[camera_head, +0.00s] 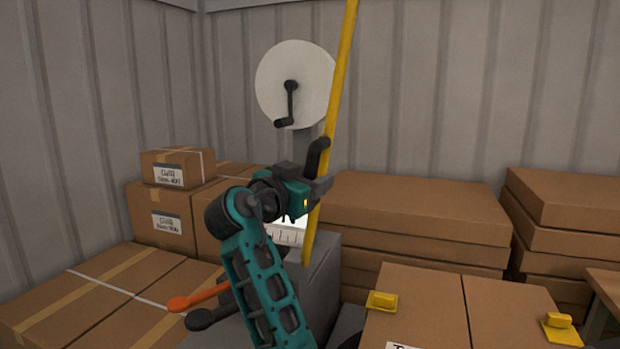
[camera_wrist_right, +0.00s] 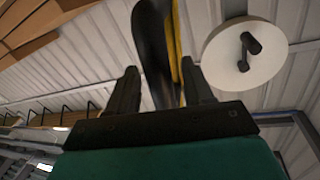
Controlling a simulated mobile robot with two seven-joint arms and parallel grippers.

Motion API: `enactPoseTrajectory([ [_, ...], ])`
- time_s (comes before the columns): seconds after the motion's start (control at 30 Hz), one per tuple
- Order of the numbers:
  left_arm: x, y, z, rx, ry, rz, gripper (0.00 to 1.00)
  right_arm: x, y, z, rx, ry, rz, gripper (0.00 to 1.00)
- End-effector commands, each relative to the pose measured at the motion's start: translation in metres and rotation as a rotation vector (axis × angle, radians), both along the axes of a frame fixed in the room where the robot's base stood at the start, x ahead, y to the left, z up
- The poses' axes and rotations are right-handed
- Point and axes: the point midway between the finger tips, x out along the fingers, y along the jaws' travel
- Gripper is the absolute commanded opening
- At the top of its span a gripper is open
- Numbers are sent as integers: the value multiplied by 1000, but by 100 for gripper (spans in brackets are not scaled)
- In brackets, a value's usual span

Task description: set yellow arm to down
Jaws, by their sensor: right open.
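The yellow arm (camera_head: 342,70) is a long, thin yellow bar. It stands nearly upright, leaning right at the top, and runs out of the head view's upper edge. My right gripper (camera_head: 312,174) is beside its lower half. In the wrist view, the right gripper (camera_wrist_right: 158,82) has its fingers apart. A dark rounded handle (camera_wrist_right: 152,45) and the yellow arm (camera_wrist_right: 174,50) show between or just beyond them; I cannot tell if they touch. The dark handle also shows in the head view (camera_head: 318,155). My left gripper is not in view.
A white disc (camera_head: 318,75) with a black crank stands behind. An orange lever (camera_head: 198,298) and a black lever (camera_head: 208,317) stick out left of the grey machine (camera_head: 322,275). Cardboard boxes (camera_head: 420,215) crowd both sides. Yellow clips (camera_head: 382,301) sit on the front box.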

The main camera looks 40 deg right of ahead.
Motion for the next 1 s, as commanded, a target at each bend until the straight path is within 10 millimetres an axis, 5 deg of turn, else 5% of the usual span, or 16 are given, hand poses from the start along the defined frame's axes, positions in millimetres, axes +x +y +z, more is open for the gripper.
enactPoseTrajectory([
  [0.27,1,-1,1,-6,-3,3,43,1,-2,0,0,-1,0,51],
  [0.8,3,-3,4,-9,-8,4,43,0,-1,0,0,-1,1,1],
  [1.0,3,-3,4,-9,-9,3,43,1,-1,0,0,-1,1,0],
])
